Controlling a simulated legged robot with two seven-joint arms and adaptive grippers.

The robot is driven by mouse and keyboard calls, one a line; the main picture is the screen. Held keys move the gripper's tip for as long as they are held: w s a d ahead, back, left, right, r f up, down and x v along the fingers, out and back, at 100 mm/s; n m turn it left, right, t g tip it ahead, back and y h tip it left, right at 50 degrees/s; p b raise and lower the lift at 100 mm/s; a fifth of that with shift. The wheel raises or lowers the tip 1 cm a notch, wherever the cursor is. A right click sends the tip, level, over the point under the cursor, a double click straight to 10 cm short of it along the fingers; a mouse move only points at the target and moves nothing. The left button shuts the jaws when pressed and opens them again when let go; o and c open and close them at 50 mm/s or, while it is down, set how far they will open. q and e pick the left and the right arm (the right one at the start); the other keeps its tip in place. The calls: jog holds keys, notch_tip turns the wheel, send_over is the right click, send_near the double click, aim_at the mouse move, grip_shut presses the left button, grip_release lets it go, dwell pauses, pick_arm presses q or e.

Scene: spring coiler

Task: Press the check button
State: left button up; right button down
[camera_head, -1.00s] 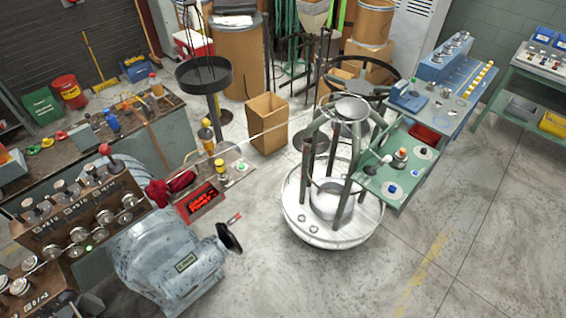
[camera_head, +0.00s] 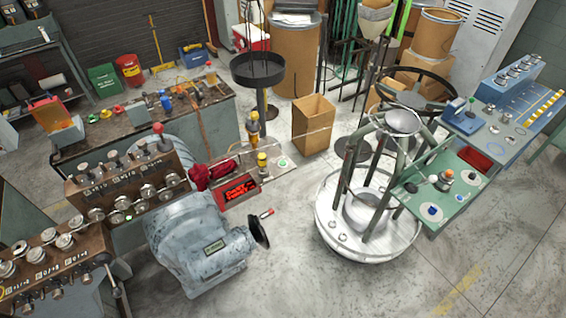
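No label reading "check" is legible, so I cannot tell which button is the check button. A small green button (camera_head: 283,163) sits on the narrow panel beside the red display box (camera_head: 238,189). A small green light (camera_head: 127,216) shows on the brown control console (camera_head: 130,183) at left. Neither of my grippers is in view.
A grey motor housing (camera_head: 203,245) with a black handwheel stands in front of the consoles. The round white coiler base (camera_head: 330,235) with upright posts stands right of centre. A cardboard box (camera_head: 313,125) is behind. Grey floor (camera_head: 330,290) is clear in front.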

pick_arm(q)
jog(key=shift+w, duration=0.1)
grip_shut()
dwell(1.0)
